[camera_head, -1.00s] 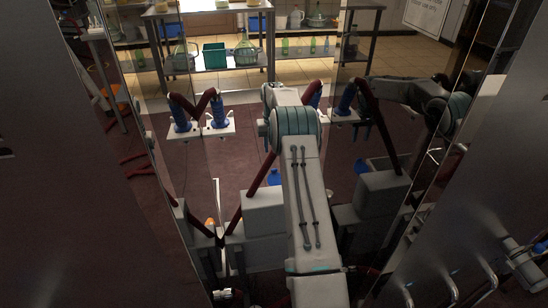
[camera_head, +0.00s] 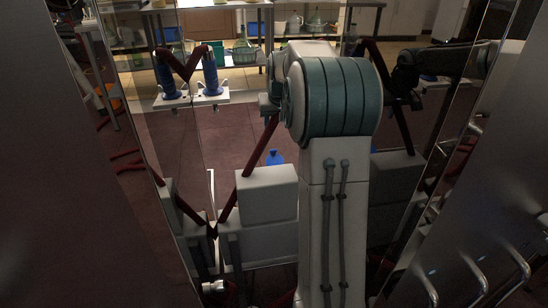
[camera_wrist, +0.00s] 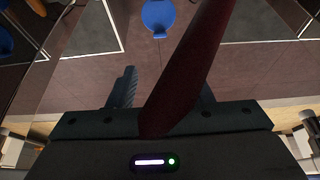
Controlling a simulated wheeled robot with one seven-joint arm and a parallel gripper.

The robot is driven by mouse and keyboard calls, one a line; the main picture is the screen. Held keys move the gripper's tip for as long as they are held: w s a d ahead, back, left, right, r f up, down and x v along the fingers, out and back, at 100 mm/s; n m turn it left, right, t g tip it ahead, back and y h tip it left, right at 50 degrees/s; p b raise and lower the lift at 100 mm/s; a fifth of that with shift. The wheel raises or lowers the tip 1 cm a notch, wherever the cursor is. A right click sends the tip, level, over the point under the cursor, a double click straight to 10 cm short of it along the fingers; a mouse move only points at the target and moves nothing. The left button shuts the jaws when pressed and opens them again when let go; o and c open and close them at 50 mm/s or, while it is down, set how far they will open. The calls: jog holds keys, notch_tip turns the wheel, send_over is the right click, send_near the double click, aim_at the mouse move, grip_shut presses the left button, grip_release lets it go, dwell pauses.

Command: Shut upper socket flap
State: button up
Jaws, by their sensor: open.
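A round blue piece (camera_wrist: 158,17) with a small tab shows at the top of the wrist view; it may be the upper socket flap, but I cannot tell for sure. A blue piece (camera_head: 274,157) also shows in the head view, just above a pale box. My gripper (camera_wrist: 166,90) is open in the wrist view, below the round blue piece and apart from it in the picture. A dark red hose (camera_wrist: 187,70) crosses between the camera and the fingers and partly hides the right finger. In the head view my arm hides the gripper.
Two blue nozzles (camera_head: 211,78) with red hoses stand on a white bracket (camera_head: 192,97) at left. Pale stacked boxes (camera_head: 267,195) stand left of my arm. Reflective panels flank both sides. A metal shelf (camera_head: 235,80) stands at the back.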

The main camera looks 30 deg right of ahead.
aim_at(274, 150)
jog(key=b+x, duration=0.5)
jog(key=x, duration=0.8)
jog(key=shift+f+b, duration=0.3)
jog(key=shift+b, duration=0.05)
jog(key=shift+c, duration=0.3)
grip_shut()
